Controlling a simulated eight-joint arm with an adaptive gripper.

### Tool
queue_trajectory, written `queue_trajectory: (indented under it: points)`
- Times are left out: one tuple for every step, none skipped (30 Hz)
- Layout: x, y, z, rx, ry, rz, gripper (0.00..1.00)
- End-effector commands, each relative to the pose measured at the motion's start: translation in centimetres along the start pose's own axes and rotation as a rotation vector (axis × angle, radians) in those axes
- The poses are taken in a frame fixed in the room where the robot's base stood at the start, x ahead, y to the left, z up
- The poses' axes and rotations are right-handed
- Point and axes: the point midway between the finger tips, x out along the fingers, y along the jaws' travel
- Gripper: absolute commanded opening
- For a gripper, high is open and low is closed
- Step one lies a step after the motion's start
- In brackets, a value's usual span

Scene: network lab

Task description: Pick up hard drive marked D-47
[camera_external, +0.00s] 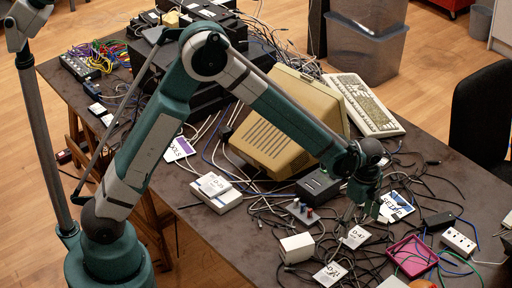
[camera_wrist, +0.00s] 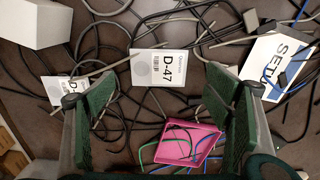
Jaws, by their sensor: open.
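The hard drive marked D-47 (camera_wrist: 160,67) lies label up on the table in the wrist view, a flat white labelled box. It also shows in the external view (camera_external: 355,237), small, on the cables below my gripper. My gripper (camera_external: 367,210) hangs above the table there, a little above and to the right of the drive in the picture. In the wrist view my gripper's (camera_wrist: 163,100) green-padded fingers are spread wide and empty, and the drive shows between and beyond them. A second labelled drive (camera_wrist: 60,88) lies left of D-47, partly hidden by the left finger.
Loose cables lie all around the drive. A pink tray (camera_external: 411,256) is to its right, a white box (camera_external: 297,248) to its left, and a SETUP card (camera_external: 396,206) up and to the right. A beige monitor (camera_external: 290,125) and keyboard (camera_external: 364,104) stand farther back.

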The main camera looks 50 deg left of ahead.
Motion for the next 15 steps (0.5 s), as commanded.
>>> queue_trajectory:
  points:
    - [0.1,0.0,0.0,0.0,0.0,0.0,0.78]
    - [0.1,0.0,0.0,0.0,0.0,0.0,0.78]
    - [0.1,0.0,0.0,0.0,0.0,0.0,0.78]
    - [0.1,0.0,0.0,0.0,0.0,0.0,0.78]
    - [0.1,0.0,0.0,0.0,0.0,0.0,0.78]
    - [0.1,0.0,0.0,0.0,0.0,0.0,0.78]
    - [0.1,0.0,0.0,0.0,0.0,0.0,0.78]
    - [0.1,0.0,0.0,0.0,0.0,0.0,0.78]
    - [0.1,0.0,0.0,0.0,0.0,0.0,0.78]
    - [0.2,0.0,0.0,0.0,0.0,0.0,0.78]
    - [0.2,0.0,0.0,0.0,0.0,0.0,0.78]
    - [0.4,0.0,0.0,0.0,0.0,0.0,0.78]
    - [0.6,0.1,0.0,0.0,0.0,0.0,0.78]
    - [0.9,0.1,0.0,0.0,0.0,0.0,0.78]
    - [1.2,0.1,0.0,0.0,0.0,0.0,0.78]
